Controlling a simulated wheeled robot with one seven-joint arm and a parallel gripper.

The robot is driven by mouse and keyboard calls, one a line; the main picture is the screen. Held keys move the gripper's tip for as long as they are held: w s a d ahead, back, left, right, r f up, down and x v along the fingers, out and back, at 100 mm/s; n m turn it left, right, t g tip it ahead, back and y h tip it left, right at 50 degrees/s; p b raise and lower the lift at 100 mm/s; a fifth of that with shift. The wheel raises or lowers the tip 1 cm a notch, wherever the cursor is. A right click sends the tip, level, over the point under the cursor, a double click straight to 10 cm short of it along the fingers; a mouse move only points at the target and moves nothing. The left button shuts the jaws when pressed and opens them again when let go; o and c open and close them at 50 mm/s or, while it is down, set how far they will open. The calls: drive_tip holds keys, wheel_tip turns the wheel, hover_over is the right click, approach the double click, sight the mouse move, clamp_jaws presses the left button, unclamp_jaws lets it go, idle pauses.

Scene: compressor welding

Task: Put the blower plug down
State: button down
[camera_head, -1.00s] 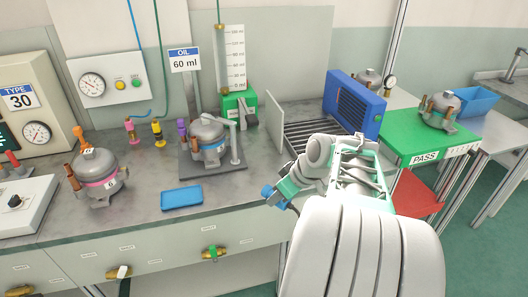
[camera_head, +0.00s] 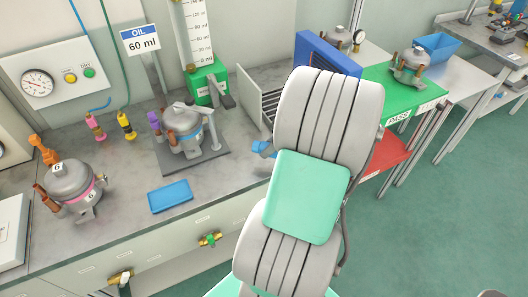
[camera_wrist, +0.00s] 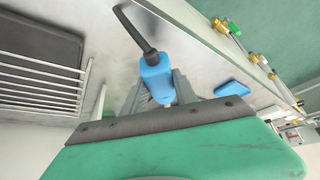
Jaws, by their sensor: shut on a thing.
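The blue blower plug (camera_wrist: 157,78), with a black cable running from its end, sits between the fingers of my gripper (camera_wrist: 160,94) in the wrist view. The gripper is shut on it, over the grey bench top. In the head view a small blue part of the plug (camera_head: 262,148) shows at the left edge of my arm, near the bench's front. My arm hides the gripper there. From these views I cannot tell whether the plug touches the bench.
A blue tray (camera_head: 170,197) lies on the bench (camera_head: 128,226). A compressor (camera_head: 185,130) stands on a dark plate behind it. A wire rack (camera_wrist: 40,82) is beside the gripper. A blue blower (camera_head: 327,52) and green PASS table (camera_head: 385,92) are at right.

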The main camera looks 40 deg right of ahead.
sight(265, 161)
drive_tip(key=f, duration=0.1)
drive_tip(key=w+f+p, duration=0.1)
drive_tip(key=f, duration=0.1)
drive_tip(key=w+f, duration=0.1)
drive_tip(key=shift+w+f, duration=0.1)
drive_tip(key=shift+f, duration=0.65)
drive_tip(key=shift+f, duration=0.1)
drive_tip(key=c, duration=1)
unclamp_jaws()
drive_tip(key=shift+o, duration=0.2)
